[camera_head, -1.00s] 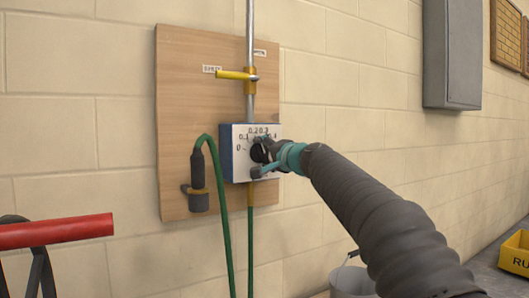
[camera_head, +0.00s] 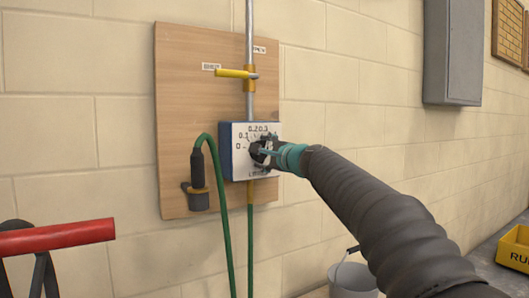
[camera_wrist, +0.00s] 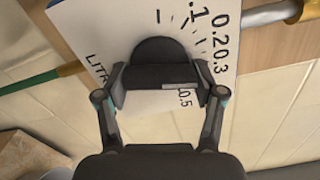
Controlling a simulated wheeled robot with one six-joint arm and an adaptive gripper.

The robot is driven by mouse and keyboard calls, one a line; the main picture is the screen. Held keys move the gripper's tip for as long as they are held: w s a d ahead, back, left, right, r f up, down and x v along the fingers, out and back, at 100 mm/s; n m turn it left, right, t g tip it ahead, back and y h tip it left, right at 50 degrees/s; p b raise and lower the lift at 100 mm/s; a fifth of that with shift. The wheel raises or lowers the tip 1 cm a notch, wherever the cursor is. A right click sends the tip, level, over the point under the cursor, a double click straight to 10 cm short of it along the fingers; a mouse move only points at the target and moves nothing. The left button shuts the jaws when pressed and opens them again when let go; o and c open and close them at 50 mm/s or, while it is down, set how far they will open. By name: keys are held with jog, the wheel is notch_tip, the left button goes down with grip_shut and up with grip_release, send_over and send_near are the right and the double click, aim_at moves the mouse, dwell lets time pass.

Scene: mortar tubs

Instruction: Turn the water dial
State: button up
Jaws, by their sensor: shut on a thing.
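The water dial is a black knob (camera_wrist: 164,50) on a white-faced box (camera_head: 240,168) with blue sides, fixed to a wooden board. Numbers such as 0, 0.1, 0.2 and 0.3 are printed around the knob, and part of "LITRES" shows in the wrist view. My gripper (camera_head: 264,150) reaches the box from the right. In the wrist view my gripper (camera_wrist: 160,88) has its two fingers on either side of the knob, shut on it. The gripper hides part of the scale and any pointer mark.
A yellow lever valve (camera_head: 236,74) sits on the pipe above the box. A green hose (camera_head: 222,215) hangs at left from a holder on the board (camera_head: 185,100). A red handle (camera_head: 55,237), a grey bucket (camera_head: 350,280), a yellow tub (camera_head: 515,250) and a grey cabinet (camera_head: 452,52) stand around.

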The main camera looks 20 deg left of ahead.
dwell(0.4)
jog(key=o, duration=1.1)
jog(key=shift+o, duration=0.2)
jog(key=v, duration=1.2)
jog(key=shift+w+d, duration=0.1)
